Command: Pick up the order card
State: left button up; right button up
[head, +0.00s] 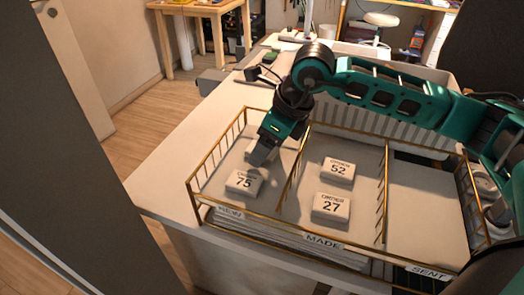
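The order card marked 75 (243,182) is a pale block lying in the left compartment, labelled NEW, of a brass-railed tray (190,192). The cards marked 52 (338,170) and 27 (331,208) lie in the middle compartment, labelled MADE. My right gripper (258,156) comes in from the right and points down over the NEW compartment, just behind card 75. Its fingertips look apart from that card. Whether its fingers are open or shut is not clear. A pale shape beside the gripper is partly hidden by it. My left gripper is not in view.
Brass rails and dividers stand up around the compartments. The SENT compartment (428,205) on the right shows no card. A cylindrical object (497,211) stands at the far right. The white table (165,170) is clear left of the tray. A dark panel fills the left foreground.

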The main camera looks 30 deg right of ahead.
jog(key=shift+f, duration=0.1)
jog(key=c, duration=1.1)
